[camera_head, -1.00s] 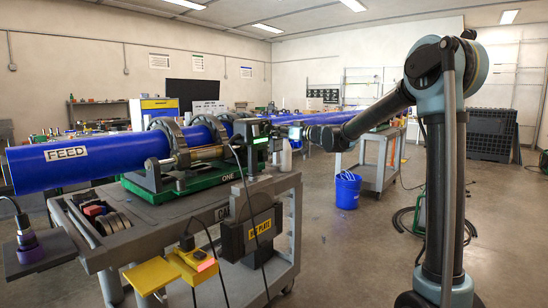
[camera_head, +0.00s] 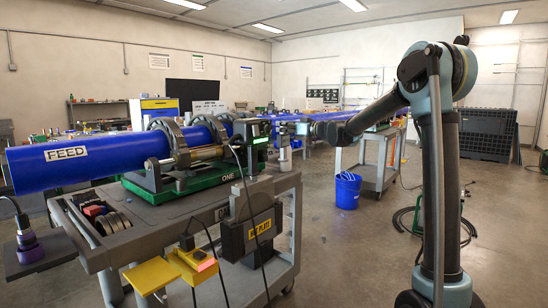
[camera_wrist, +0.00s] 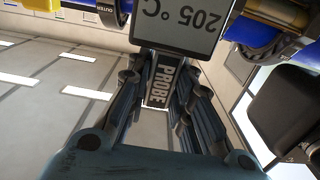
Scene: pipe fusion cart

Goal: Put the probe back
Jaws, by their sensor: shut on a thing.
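The probe (camera_wrist: 161,82) has a dark handle marked PROBE and a grey display (camera_wrist: 180,25) reading 205 °C, upside down in the wrist view. My gripper (camera_wrist: 157,92) is shut on the handle, one finger on each side. The display lies beyond the fingertips. In the head view my gripper (camera_head: 300,129) is at the end of my outstretched arm, just right of the green machine on the cart. The probe is too small to make out clearly there. I cannot tell which fitting is the probe's holder.
The grey cart (camera_head: 150,238) carries the blue FEED pipe (camera_head: 100,158) and green-based machine (camera_head: 165,190). A yellow block (camera_head: 193,265) and dark box (camera_head: 250,232) hang on its near side, with loose cables. A blue bucket (camera_head: 347,190) stands on the floor; open floor lies right.

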